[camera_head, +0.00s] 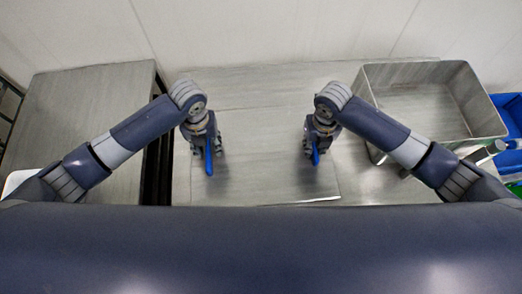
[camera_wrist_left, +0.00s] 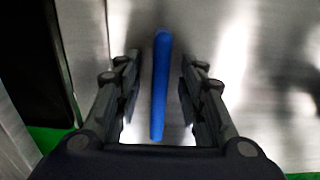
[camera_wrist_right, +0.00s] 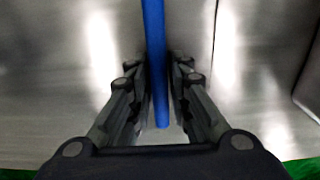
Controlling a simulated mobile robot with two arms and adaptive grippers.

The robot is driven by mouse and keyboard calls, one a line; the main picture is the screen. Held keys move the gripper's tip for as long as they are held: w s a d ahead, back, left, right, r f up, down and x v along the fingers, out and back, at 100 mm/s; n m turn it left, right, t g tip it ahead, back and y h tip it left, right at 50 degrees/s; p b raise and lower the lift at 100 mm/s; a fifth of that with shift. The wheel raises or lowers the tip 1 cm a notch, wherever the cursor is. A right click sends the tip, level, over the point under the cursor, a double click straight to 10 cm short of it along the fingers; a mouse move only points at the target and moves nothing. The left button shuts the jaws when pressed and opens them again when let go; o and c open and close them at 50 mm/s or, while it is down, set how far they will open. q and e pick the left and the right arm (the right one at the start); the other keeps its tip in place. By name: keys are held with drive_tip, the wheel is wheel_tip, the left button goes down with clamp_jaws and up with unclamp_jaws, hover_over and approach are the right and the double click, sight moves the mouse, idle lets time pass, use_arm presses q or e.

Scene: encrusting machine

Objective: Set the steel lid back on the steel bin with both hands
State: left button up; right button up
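The steel lid (camera_head: 262,150) lies flat on the steel table, with two blue handles. My left gripper (camera_head: 207,147) is over the left blue handle (camera_head: 209,160). In the left wrist view this handle (camera_wrist_left: 161,85) stands between the open fingers (camera_wrist_left: 160,95), with a gap on both sides. My right gripper (camera_head: 317,143) is at the right blue handle (camera_head: 315,156). In the right wrist view its fingers (camera_wrist_right: 158,90) are close in on both sides of that handle (camera_wrist_right: 154,50) and appear to touch it. The steel bin (camera_head: 418,112) stands open-topped at the right.
A second steel table (camera_head: 78,105) stands at the left, across a dark gap. Blue containers (camera_head: 510,115) are beyond the bin at the far right. A pale wall closes off the back. Bare table surface shows behind the lid.

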use_arm(q)
drive_tip(key=shift+c, duration=0.6)
use_arm(e)
drive_tip(key=shift+c, duration=0.5)
use_arm(q)
drive_tip(key=c, duration=0.5)
use_arm(e)
clamp_jaws()
use_arm(q)
clamp_jaws()
drive_tip(key=shift+r, duration=0.2)
use_arm(e)
drive_tip(key=shift+w+r, duration=0.1)
drive_tip(key=shift+r, duration=0.05)
